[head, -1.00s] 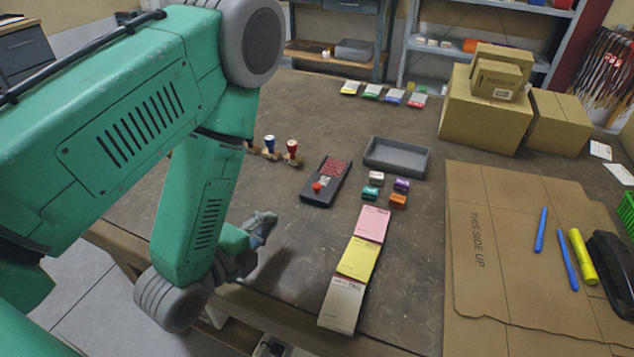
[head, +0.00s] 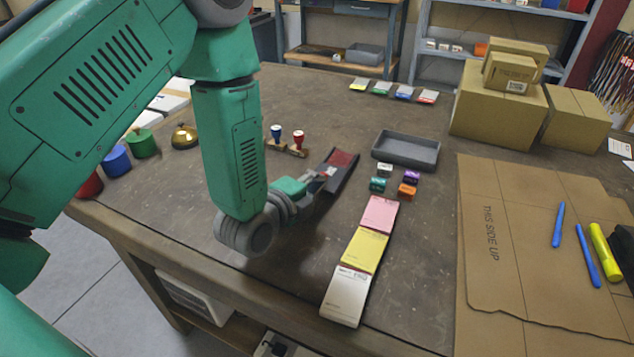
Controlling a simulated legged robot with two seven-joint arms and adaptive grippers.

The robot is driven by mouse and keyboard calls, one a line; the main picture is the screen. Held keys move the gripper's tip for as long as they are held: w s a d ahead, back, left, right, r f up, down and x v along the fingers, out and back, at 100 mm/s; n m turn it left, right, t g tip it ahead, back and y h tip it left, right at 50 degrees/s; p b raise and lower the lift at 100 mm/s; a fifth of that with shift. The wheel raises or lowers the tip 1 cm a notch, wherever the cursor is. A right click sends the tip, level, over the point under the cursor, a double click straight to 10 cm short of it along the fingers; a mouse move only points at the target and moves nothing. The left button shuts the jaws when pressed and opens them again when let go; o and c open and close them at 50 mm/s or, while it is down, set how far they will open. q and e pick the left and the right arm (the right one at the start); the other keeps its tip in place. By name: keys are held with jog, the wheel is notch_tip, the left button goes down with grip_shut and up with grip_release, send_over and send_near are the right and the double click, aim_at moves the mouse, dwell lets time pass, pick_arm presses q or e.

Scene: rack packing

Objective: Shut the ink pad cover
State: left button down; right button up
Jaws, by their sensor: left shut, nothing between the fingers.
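The ink pad (head: 341,158) is a dark, long, flat case with a red pad showing at its far end. It lies on the table left of the grey tray, and the red surface is uncovered. My left gripper (head: 328,174) is shut and empty. It reaches over the near half of the ink pad and hides much of it, including any cover there. I cannot tell whether the fingers touch it. My right gripper is out of view.
Two stamps (head: 298,140) stand behind the ink pad. A grey tray (head: 407,149) and several small coloured blocks (head: 408,190) lie to its right. Pink, yellow and white pads (head: 362,249) run toward the front edge. A brass bell (head: 184,136) stands at left.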

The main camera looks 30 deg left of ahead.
aim_at(331, 166)
pick_arm(q)
jog(key=shift+w, duration=0.1)
jog(key=shift+a, duration=0.2)
jog(key=shift+w+a+f, duration=0.1)
jog(key=shift+w+a, duration=0.05)
jog(key=shift+w, duration=0.1)
jog(key=x, duration=0.2)
jog(key=r+x, duration=0.1)
jog(key=x, duration=0.5)
jog(key=shift+w+a+r, duration=0.15)
jog(key=shift+a+r, duration=0.2)
jog(key=shift+w+r, duration=0.1)
jog(key=shift+r, duration=0.1)
jog(key=shift+w+a, duration=0.1)
jog(key=shift+a, duration=0.05)
